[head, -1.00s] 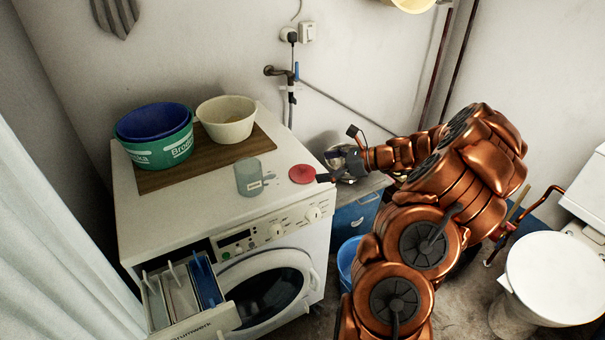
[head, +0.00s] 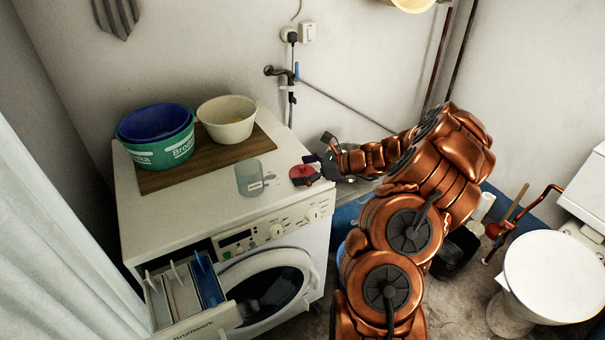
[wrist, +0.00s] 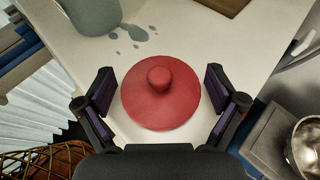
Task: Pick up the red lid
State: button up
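The red lid (head: 301,172) lies on the white top of the washing machine, close to its right edge. In the wrist view the lid (wrist: 160,100) is round, with a small knob at its middle facing the camera. My gripper (head: 308,172) is at the lid, coming from the right in the head view. In the wrist view my gripper (wrist: 159,90) is open, with one dark finger on each side of the lid. A narrow gap shows between each finger and the rim. The gripper hides part of the lid's right side in the head view.
A grey translucent cup (head: 249,178) stands left of the lid. A wooden board (head: 190,176) behind carries a green and blue tub (head: 160,150) and a cream bowl (head: 228,130). A metal bowl (wrist: 305,145) is at right.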

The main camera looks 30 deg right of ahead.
jog(key=c, duration=0.5)
jog(key=shift+r, duration=0.1)
jog(key=shift+c, duration=0.2)
